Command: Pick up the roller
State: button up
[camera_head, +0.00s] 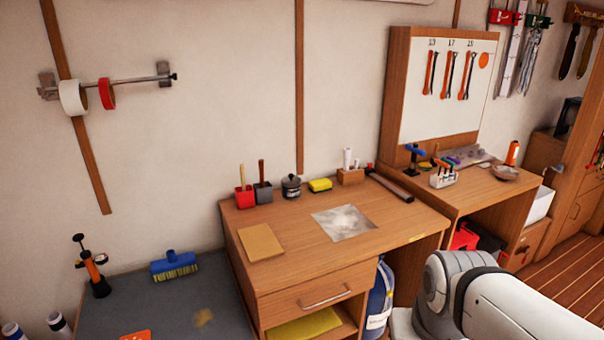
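I cannot make out a clear roller in the head view. A long dark bar (392,187) lies flat near the right side of the wooden desk (295,235), with a small red thing (370,168) near its far end. I cannot tell whether this bar is the roller. My arm reaches in at the lower right, in front of the desk's right side. My gripper is out of view.
On the desk are a sanding block-like tan sheet (261,242), a grey metal sheet (343,222), a yellow sponge (320,185), a black pot (291,186) and red and dark holders. A blue brush (173,265) lies on the grey-topped surface (140,300). A blue cylinder (380,300) stands below.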

aim_at(262, 164)
jog(key=u, duration=0.1)
jog(key=i, duration=1.4)
jog(key=u, duration=0.75)
jog(key=k, duration=0.75)
jog(key=u, duration=0.2)
jog(key=i, duration=0.8)
jog(key=z, duration=0.05)
